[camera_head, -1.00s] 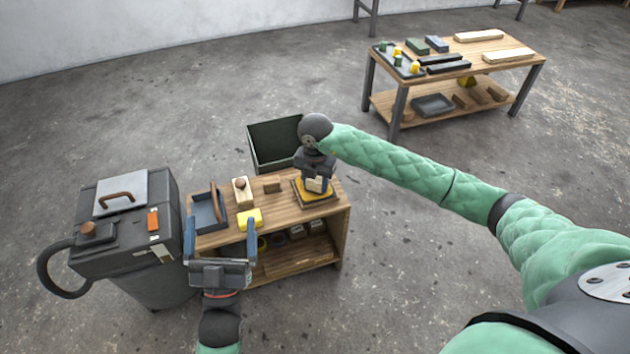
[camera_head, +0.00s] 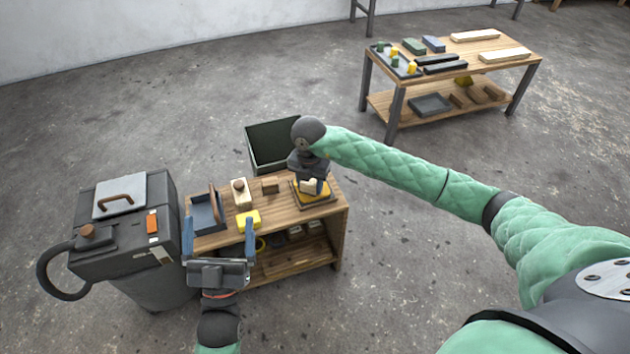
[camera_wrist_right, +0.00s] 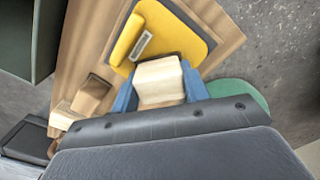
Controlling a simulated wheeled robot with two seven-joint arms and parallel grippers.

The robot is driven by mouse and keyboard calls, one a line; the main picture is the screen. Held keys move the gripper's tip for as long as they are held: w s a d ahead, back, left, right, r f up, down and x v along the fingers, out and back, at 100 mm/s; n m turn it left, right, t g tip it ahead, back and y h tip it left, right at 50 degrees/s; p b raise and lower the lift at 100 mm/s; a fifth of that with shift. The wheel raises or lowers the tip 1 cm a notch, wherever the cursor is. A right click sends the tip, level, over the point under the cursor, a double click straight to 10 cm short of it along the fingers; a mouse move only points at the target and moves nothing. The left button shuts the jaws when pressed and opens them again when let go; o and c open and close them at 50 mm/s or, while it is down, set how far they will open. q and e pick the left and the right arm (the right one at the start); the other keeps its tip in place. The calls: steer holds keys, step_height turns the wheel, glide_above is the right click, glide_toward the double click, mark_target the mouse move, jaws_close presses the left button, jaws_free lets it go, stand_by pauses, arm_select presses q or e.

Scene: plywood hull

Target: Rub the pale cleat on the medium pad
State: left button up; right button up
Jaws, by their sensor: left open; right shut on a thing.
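My right gripper (camera_head: 311,182) is shut on the pale cleat (camera_wrist_right: 160,80), a small cream wooden block between its blue fingers in the right wrist view. The cleat (camera_head: 309,187) also shows in the head view, over the yellow pad (camera_head: 322,196) on its dark-edged base. In the right wrist view the yellow pad (camera_wrist_right: 187,40) lies just beyond the cleat, with a small grey label on it. I cannot tell whether cleat and pad touch. My left gripper (camera_head: 219,238) is open and empty in front of the bench's left part.
The wooden bench (camera_head: 285,217) also bears a grey tray (camera_head: 206,215), a pale block with a round knob (camera_head: 241,194), a brown block (camera_head: 270,186) and a yellow block (camera_head: 249,219). A dark open bin (camera_head: 273,146) stands behind it, a grey machine (camera_head: 122,230) at left.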

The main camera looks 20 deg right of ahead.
steer(key=shift+a, duration=0.4)
steer(key=shift+d+p, duration=0.3)
steer(key=shift+d, duration=1.5)
steer(key=shift+a+f, duration=0.1)
steer(key=shift+a, duration=1.7)
steer(key=shift+d+p, duration=0.45)
steer(key=shift+d, duration=1.4)
steer(key=shift+a+r+p, duration=0.2)
steer(key=shift+a+p, duration=0.15)
steer(key=shift+a, duration=1.5)
steer(key=shift+d+f, duration=0.15)
steer(key=shift+d, duration=1.65)
steer(key=shift+a+p, duration=0.4)
steer(key=shift+a, duration=1.4)
steer(key=shift+d, duration=1.8)
steer(key=shift+a+p, duration=0.4)
steer(key=shift+a, duration=1.35)
steer(key=shift+d, duration=1.8)
steer(key=shift+a+p, duration=0.5)
steer(key=shift+a, duration=1.25)
